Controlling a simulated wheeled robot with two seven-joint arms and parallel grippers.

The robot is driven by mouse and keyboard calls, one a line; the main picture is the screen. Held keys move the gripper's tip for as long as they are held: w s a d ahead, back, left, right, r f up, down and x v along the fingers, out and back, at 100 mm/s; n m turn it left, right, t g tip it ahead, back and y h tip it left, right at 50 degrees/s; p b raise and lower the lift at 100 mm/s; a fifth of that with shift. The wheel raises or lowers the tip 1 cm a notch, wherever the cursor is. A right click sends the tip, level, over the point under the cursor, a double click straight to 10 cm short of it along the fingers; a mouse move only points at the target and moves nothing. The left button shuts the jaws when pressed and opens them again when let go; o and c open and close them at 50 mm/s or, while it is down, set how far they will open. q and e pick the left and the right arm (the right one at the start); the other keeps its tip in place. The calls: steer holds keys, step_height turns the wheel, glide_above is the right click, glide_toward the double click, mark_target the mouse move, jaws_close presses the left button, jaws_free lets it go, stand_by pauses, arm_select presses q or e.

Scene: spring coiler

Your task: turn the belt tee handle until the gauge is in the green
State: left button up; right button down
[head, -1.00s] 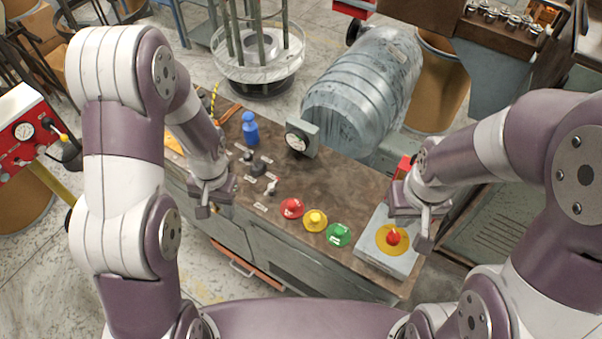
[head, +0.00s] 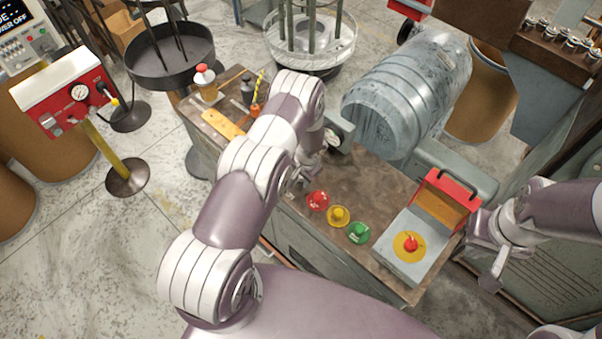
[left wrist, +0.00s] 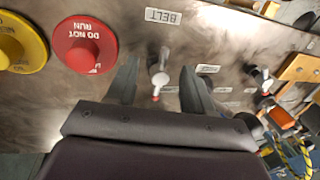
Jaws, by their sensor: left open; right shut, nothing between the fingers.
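The belt tee handle (left wrist: 158,70) is a small pale metal handle with a red tip, just below the BELT label (left wrist: 163,16) in the left wrist view. My left gripper (left wrist: 158,84) is open, with one dark finger on each side of the handle; I cannot tell whether they touch it. In the head view my left gripper (head: 299,182) is over the bench, and my arm hides the handle. The gauge (head: 337,136) is on a grey box at the back of the bench, partly covered by my arm; its needle is unreadable. My right gripper (head: 488,266) is shut and empty, right of the bench.
Red (head: 318,200), yellow (head: 338,216) and green (head: 359,232) buttons line the bench front (head: 385,199). A grey box with a red button (head: 411,243) and a red open-fronted bin (head: 446,201) are on the right. Another small handle (left wrist: 262,77) is right of my left fingers.

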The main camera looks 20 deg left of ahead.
arm_select(q)
steer(key=shift+a+f, duration=0.2)
steer(key=shift+f, duration=0.15)
steer(key=shift+d, duration=0.1)
steer(key=c, duration=0.4)
jaws_close()
steer(key=shift+f, duration=0.1)
